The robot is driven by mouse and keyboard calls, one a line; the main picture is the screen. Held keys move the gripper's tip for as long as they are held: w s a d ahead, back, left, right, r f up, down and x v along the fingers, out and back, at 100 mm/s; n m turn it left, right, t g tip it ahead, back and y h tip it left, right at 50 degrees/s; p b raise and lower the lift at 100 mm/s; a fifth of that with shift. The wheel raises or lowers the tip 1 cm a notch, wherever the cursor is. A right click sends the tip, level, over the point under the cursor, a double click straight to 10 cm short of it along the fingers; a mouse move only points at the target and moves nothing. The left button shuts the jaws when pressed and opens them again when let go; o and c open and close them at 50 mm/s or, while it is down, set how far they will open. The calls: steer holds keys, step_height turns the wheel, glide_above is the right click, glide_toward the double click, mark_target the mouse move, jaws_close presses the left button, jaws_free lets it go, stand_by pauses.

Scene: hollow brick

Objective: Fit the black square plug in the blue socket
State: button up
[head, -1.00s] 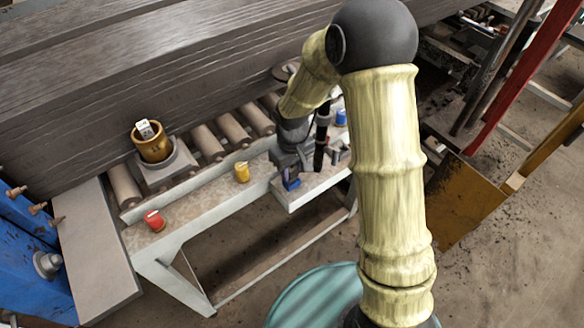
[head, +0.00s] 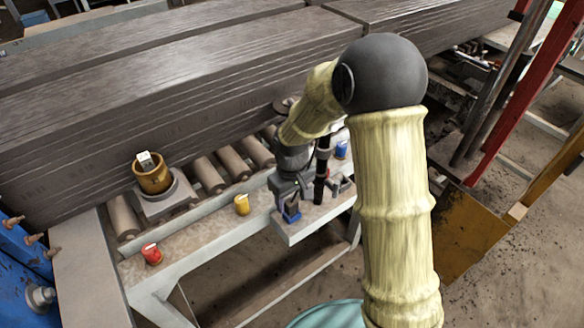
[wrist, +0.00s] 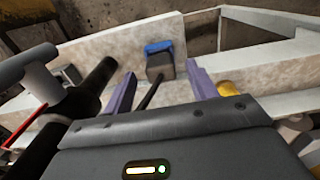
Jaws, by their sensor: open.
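A small blue square socket (wrist: 157,47) shows on the pale bench top in the wrist view, with a dark grey to black block, seemingly the plug (wrist: 160,67), against it. In the head view the blue socket (head: 291,217) sits low under my gripper (head: 290,202), with the dark block partly hidden there. I cannot tell how deep the block sits. In the wrist view my gripper (wrist: 161,69) is open, its two purple fingers apart to either side of the block, with visible gaps and no grip on it.
A black upright cylinder (head: 320,180) stands close beside my gripper. A red cup (head: 152,254), a yellow cup (head: 242,205) and a blue cup (head: 341,150) stand along the bench. A brown pot (head: 153,177) sits on a grey block. Rollers and large dark beams lie behind.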

step_height(320, 180, up, 15)
steer(key=b, duration=0.1)
steer(key=shift+f, duration=0.1)
stand_by(1.1)
